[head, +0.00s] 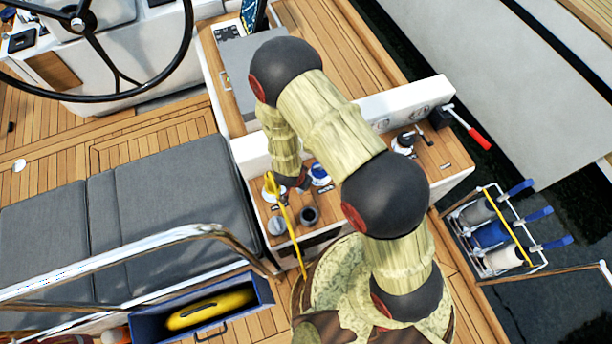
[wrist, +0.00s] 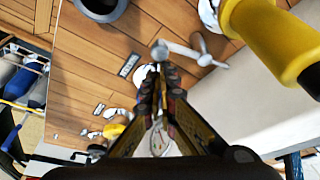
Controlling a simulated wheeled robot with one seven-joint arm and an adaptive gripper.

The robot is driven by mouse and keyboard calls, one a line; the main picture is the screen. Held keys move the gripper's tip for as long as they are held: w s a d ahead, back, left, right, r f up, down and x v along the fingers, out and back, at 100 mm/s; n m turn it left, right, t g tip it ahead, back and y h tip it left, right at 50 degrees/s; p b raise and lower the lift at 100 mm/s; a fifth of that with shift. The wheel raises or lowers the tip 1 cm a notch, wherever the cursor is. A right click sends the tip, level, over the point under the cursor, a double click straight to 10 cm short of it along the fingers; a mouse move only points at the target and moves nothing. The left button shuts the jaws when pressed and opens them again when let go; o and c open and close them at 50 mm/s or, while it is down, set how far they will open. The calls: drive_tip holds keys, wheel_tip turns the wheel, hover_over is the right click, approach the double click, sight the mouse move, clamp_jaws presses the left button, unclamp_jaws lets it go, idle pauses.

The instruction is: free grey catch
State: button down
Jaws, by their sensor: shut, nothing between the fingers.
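A grey lever-like piece, which looks like the grey catch (wrist: 188,52), lies over the wooden deck panel just beyond my fingertips in the wrist view. It has a rounded knob at its left end and a small upright wing near its right end. My gripper (wrist: 160,78) is shut and empty, its tips close to the knob; I cannot tell whether they touch. A thick yellow handle (wrist: 270,40) stands close on the right. In the head view my gripper (head: 298,182) is over the wooden console, and the catch cannot be made out there.
A dark round cup (wrist: 101,8) sits at the upper left of the wrist view, and near a grey one in the head view. A blue-and-white fitting (head: 320,174) is right of my gripper. Grey cushions (head: 150,210), a steel rail and a blue bin (head: 265,290) lie left.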

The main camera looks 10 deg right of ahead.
drive_tip(key=shift+s+d+f, duration=0.1)
drive_tip(key=shift+s+f, duration=0.05)
drive_tip(key=shift+s+d+b, duration=0.45)
drive_tip(key=shift+s, duration=0.1)
